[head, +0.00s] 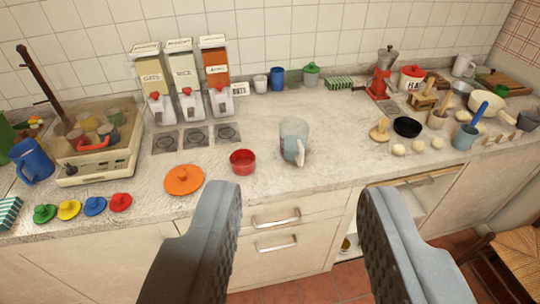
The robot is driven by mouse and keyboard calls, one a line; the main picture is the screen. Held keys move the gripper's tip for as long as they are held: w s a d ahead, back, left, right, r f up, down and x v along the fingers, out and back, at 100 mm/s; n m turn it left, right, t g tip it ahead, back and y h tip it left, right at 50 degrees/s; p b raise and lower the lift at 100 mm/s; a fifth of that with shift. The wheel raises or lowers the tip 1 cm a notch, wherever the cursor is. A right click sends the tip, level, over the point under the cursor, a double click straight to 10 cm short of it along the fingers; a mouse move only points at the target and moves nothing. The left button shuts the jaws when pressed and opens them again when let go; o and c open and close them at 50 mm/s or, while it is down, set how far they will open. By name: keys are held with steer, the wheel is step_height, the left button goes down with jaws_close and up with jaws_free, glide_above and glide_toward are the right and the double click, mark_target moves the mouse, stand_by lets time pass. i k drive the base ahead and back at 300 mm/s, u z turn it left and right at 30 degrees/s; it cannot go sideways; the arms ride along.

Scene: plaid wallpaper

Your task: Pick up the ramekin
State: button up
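A small red round dish that looks like the ramekin (242,162) stands upright on the pale counter (330,165), near its front edge. Its open top shows and nothing covers it. My gripper (300,195) is open, with its two dark fingers wide apart and nothing between them. The fingers are in the foreground, in front of the counter. In the picture, the ramekin lies just above the left fingertip, apart from it.
Dispensers (185,85) stand behind. Several pale balls and a black bowl (407,127) are at right.

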mark_target(242, 161)
steer(key=z, duration=0.45)
steer(key=i, duration=0.95)
steer(key=z, duration=0.05)
